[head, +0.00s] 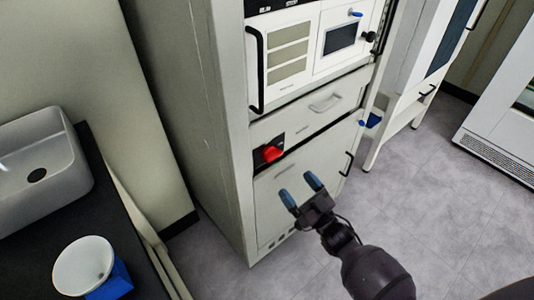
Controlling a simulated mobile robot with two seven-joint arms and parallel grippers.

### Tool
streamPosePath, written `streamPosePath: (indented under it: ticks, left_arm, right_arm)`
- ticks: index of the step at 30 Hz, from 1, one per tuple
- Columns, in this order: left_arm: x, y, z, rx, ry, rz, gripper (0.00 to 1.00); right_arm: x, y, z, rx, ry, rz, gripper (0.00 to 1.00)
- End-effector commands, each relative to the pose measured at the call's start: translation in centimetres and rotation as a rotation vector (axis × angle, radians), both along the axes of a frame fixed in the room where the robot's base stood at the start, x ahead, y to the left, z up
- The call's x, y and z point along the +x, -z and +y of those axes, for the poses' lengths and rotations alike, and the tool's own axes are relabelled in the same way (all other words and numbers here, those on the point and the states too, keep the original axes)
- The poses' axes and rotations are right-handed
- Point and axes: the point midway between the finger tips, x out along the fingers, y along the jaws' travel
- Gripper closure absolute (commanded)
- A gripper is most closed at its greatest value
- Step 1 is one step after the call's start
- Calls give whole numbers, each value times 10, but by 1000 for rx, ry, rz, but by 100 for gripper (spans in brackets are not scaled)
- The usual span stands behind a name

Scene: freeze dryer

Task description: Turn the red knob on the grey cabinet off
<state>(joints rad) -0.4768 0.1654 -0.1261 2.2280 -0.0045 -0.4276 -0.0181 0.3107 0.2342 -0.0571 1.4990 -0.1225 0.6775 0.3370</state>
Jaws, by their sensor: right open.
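The red knob (272,153) sits on a dark plate on the front of the grey cabinet (222,130), below a drawer with a pale handle. My right gripper (300,189) is in front of the cabinet's lower door, below and to the right of the knob in the picture. Its two blue-tipped fingers are apart with nothing between them, and they look clear of the knob. The knob's pointer marking is too small to read. My left gripper is out of the picture.
A black vertical handle (255,70) stands at the cabinet's upper left. A white sink (40,160) and a white bowl on a blue base (84,264) are on the dark counter at left. Open grey floor (420,190) lies to the right.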

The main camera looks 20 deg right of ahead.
Motion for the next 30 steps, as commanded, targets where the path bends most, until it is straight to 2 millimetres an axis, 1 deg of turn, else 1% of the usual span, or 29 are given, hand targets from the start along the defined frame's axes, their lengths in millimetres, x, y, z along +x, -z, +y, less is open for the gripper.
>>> streamPosePath:
  ticks: [5,12,18,24,30]
  left_arm:
    - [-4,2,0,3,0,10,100]
    - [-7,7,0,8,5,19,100]
    - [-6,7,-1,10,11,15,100]
    - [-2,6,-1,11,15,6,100]
    - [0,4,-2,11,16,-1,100]
  right_arm:
    - [21,-11,8,1,0,-4,17]
    - [57,-25,21,1,1,0,17]
    - [79,-35,28,-1,1,1,17]
    - [88,-39,32,0,2,2,17]
    - [89,-40,32,0,2,1,17]
